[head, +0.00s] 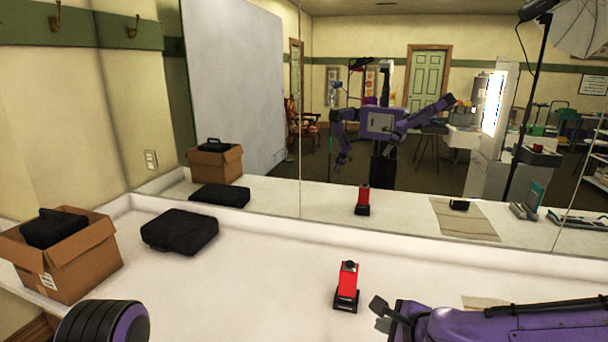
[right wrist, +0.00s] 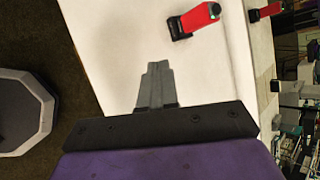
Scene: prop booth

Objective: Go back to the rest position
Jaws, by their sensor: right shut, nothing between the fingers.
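My right gripper (head: 382,312) is over the white counter (head: 240,275) at the lower right of the head view, to the right of and nearer than a red object on a black base (head: 348,283). In the right wrist view its two grey fingers (right wrist: 157,85) are together with nothing between them. The red object (right wrist: 200,18) stands apart from the fingers there. A rounded purple and black part of my left arm shows at the bottom left of the head view; my left gripper is out of direct view.
A cardboard box (head: 84,272) holding a black case (head: 54,228) stands at the counter's left. Another black case (head: 180,231) lies beside it. A wide mirror (head: 400,150) rises behind the counter and reflects me. A beige mat (head: 480,302) is partly hidden by my right arm.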

